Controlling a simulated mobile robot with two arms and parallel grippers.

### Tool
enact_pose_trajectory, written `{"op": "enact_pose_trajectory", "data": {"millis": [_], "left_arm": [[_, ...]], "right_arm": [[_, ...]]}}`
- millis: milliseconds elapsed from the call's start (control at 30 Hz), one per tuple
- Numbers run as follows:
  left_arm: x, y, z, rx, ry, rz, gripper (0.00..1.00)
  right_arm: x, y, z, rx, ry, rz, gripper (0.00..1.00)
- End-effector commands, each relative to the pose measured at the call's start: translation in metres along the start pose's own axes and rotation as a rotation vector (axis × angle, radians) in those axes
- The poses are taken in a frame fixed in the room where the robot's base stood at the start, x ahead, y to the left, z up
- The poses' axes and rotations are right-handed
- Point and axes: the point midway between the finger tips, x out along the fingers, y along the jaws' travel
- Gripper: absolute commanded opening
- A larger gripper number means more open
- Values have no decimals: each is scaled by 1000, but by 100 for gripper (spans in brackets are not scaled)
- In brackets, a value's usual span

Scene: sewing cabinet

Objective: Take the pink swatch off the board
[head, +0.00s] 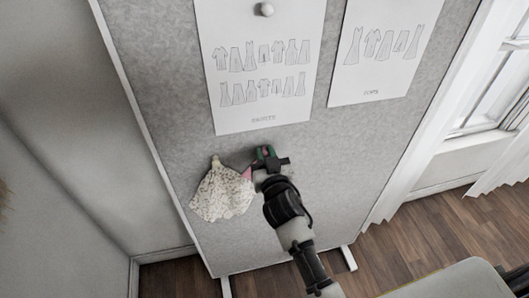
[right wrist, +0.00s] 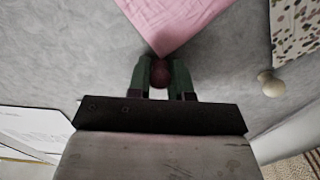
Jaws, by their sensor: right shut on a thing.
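The pink swatch (right wrist: 175,18) hangs against the grey board (right wrist: 60,60), one corner at a dark red round pin head (right wrist: 160,76). In the head view only a small pink piece (head: 247,173) shows beside my right gripper (head: 265,154); the rest is hidden behind my arm. In the right wrist view the green fingers of my right gripper (right wrist: 160,80) are closed on the red pin head, at the swatch's corner. Whether the pin is still in the board cannot be told. My left gripper is not in view.
A cream patterned swatch (head: 222,193) hangs just left of the pink one; it also shows in the wrist view (right wrist: 297,25). A pale knob-like pin (right wrist: 271,83) stands out nearby. Two printed sheets (head: 263,110) (head: 384,85) are above. A window (head: 495,75) and curtain are right.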

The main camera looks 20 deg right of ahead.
Motion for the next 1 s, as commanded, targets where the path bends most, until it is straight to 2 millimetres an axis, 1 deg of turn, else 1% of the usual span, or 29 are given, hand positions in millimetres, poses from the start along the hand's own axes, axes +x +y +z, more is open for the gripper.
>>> {"op": "enact_pose_trajectory", "data": {"millis": [267, 1000], "left_arm": [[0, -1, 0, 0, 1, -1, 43], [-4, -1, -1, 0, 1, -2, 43]], "right_arm": [[-2, 0, 0, 0, -1, 0, 3], [-24, 0, 0, 1, -1, 0, 3]]}}
